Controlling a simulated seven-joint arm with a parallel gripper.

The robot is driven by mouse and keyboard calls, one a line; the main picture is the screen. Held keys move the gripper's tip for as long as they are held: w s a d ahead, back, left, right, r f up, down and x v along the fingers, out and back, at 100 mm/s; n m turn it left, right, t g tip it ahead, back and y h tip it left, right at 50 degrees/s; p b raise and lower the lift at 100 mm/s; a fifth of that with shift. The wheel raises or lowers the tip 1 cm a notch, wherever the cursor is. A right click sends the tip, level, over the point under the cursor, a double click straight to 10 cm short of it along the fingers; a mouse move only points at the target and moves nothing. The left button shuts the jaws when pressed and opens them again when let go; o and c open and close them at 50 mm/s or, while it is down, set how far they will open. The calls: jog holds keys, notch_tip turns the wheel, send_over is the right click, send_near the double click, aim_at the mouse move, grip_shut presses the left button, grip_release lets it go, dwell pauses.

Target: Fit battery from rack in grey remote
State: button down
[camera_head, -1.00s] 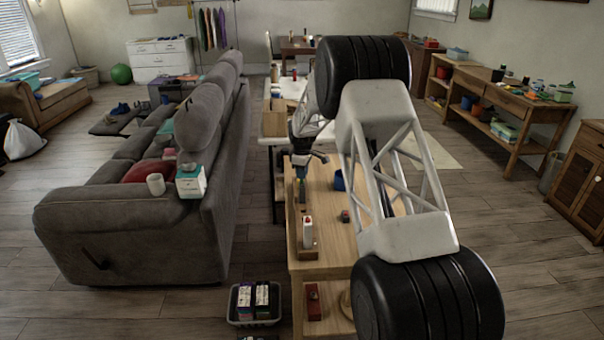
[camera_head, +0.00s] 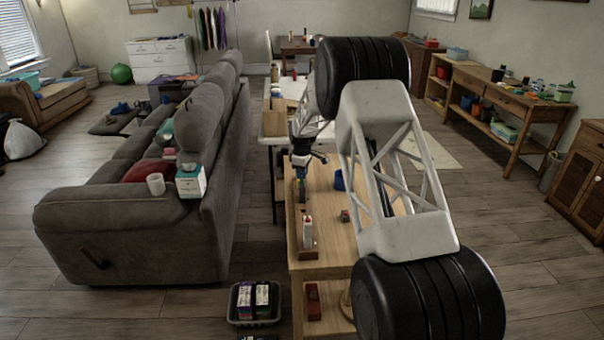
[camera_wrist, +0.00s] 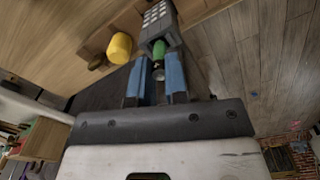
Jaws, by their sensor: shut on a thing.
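My gripper (camera_wrist: 158,84) shows in the wrist view with its two blue fingers shut on a green battery (camera_wrist: 158,52). The battery's far end meets the near end of the grey remote (camera_wrist: 156,22), which has pale buttons. I cannot tell how far the battery sits inside it. In the head view my gripper (camera_head: 301,168) is low over the left edge of the wooden table, just above a small dark upright thing (camera_head: 302,190) that looks like the remote. The battery is too small to make out there. I cannot pick out the rack with certainty.
A yellow cylinder (camera_wrist: 120,47) stands left of the remote in the wrist view. On the wooden table (camera_head: 330,215), a white and red item (camera_head: 307,230) stands in a wooden holder nearer the front. A blue cup (camera_head: 339,180) and a small red-green block (camera_head: 345,216) are to the right.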

jog(key=shift+f, duration=1.3)
dwell(1.1)
jog(key=c, duration=1.1)
grip_release()
jog(key=shift+o, duration=0.2)
jog(key=shift+r, duration=3.95)
